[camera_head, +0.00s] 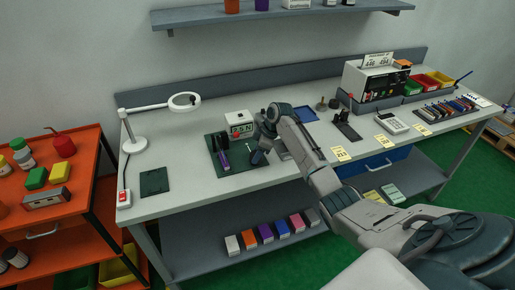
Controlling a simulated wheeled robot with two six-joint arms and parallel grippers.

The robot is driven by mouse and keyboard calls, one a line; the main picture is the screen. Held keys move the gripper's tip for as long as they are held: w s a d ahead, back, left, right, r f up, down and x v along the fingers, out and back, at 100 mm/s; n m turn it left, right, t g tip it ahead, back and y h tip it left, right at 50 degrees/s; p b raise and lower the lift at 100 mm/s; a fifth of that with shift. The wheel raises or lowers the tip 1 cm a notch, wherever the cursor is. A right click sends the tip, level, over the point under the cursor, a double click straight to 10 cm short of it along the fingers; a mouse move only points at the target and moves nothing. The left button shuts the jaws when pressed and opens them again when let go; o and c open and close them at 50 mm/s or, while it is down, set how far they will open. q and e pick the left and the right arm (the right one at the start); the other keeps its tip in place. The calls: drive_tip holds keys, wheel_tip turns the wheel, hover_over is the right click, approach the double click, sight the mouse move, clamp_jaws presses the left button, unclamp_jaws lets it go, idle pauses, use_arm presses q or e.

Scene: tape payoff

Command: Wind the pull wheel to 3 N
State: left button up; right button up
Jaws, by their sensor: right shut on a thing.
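The tape payoff stands on a dark green base plate (240,169) on the bench, left of centre. A purple spool (224,159) stands upright on its left part. A white box with a display (239,129) stands just behind; its digits look like 2.5 N, but they are small. My right gripper (258,157) points down at the right side of the plate and is shut at the pull wheel, which the gripper mostly hides. I cannot make out the wheel's outline or how the fingers sit on it. My left gripper is not in view.
A white magnifier lamp (135,146) and a dark green mat (154,182) are to the left. An orange cart (85,215) stands beside the bench.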

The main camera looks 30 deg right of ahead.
drive_tip(key=shift+m+t+h+p, duration=0.35)
drive_tip(key=shift+m+p, duration=0.45)
drive_tip(key=shift+m, duration=0.3)
drive_tip(key=o, duration=1)
drive_tip(key=shift+r, duration=0.1)
drive_tip(key=shift+s+d+r, duration=0.1)
drive_tip(key=shift+s+r, duration=0.05)
drive_tip(key=shift+r, duration=0.15)
drive_tip(key=b+v, duration=0.3)
drive_tip(key=v, duration=0.7)
